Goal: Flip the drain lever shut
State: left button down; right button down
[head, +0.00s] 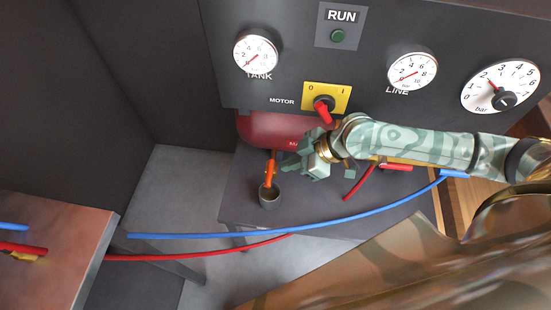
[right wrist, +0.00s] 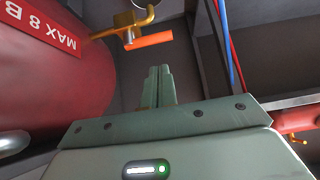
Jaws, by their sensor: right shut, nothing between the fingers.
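The orange drain lever (head: 271,168) hangs below the red tank (head: 262,131), just above a small dark cup (head: 269,200). In the right wrist view the lever (right wrist: 150,40) sticks out sideways from a brass valve (right wrist: 128,24) beside the tank (right wrist: 60,75). My right gripper (head: 290,171) is close to the right of the lever in the head view. Its fingers (right wrist: 158,72) are together and empty, with a small gap visible between their tips and the lever in the wrist view. My left gripper is not in view.
A blue hose (head: 290,229) and a red hose (head: 200,254) cross in front. A bench (head: 55,225) stands at left.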

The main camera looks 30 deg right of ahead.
aim_at(271, 176)
jog(key=b+x, duration=0.3)
jog(key=x, duration=0.6)
jog(key=shift+a+f, duration=0.1)
jog(key=shift+s+d+p, duration=0.15)
jog(key=shift+d+p, duration=0.15)
jog(key=shift+p, duration=0.1)
dwell(0.4)
jog(key=shift+s+d+p, duration=0.35)
jog(key=shift+d+p, duration=0.35)
jog(key=shift+d, duration=0.25)
dwell(0.3)
jog(key=p+v, duration=0.3)
jog(key=v, duration=0.9)
